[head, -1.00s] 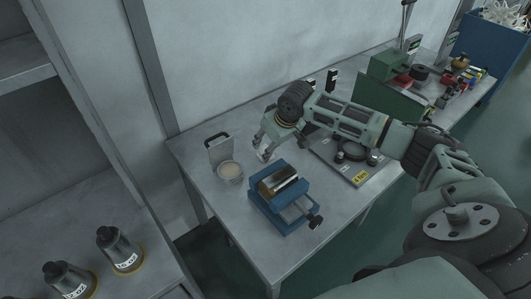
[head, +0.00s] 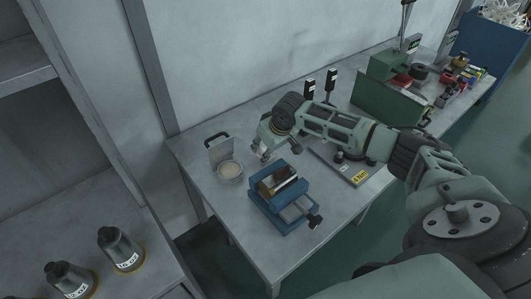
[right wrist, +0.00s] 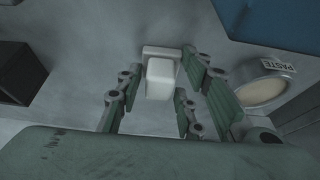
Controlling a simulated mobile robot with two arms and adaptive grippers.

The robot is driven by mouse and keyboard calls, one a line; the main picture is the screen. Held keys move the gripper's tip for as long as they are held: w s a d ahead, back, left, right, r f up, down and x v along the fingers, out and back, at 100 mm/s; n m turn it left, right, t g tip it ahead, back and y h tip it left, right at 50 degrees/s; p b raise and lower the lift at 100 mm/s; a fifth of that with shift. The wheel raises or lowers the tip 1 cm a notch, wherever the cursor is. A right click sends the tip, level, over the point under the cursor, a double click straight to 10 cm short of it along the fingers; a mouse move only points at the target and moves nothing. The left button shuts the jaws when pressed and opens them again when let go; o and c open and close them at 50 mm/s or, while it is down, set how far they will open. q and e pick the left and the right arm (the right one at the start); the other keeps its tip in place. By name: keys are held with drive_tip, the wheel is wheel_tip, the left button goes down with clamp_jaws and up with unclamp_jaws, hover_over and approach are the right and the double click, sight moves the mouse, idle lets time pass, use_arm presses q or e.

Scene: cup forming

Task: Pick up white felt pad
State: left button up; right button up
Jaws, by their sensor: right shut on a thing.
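The white felt pad (right wrist: 160,78) is a small pale block with a wider flat end, seen between the fingers in the right wrist view. My right gripper (right wrist: 155,98) is shut on it. In the head view my right gripper (head: 264,152) is low over the table, between the paste bowl and the blue vise. The pad is too small there to make out clearly. My left gripper is in neither view.
The bowl of paste (head: 230,171) stands close to the gripper's left; its "PASTE" label (right wrist: 279,66) shows in the wrist view. A blue vise (head: 282,212) is in front. A flat plate with a yellow label (head: 359,177) lies to the right. The table's front left is clear.

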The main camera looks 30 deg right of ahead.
sight(266, 148)
drive_tip(key=shift+r, duration=0.1)
drive_tip(key=shift+r, duration=0.55)
wheel_tip(266, 148, up, 3)
drive_tip(key=shift+w+f+b, duration=0.1)
drive_tip(key=shift+f+b, duration=0.1)
drive_tip(key=shift+b, duration=0.2)
drive_tip(key=s+d+r+b, duration=0.1)
drive_tip(key=s+d+r, duration=0.5)
drive_tip(key=s, duration=0.4)
drive_tip(key=shift+d+r+b, duration=0.25)
drive_tip(key=shift+r+b, duration=0.15)
drive_tip(key=shift+r, duration=0.2)
drive_tip(key=shift+w, duration=0.1)
drive_tip(key=o, duration=0.5)
drive_tip(key=shift+c, duration=0.2)
drive_tip(key=c, duration=0.4)
drive_tip(key=shift+c, duration=0.2)
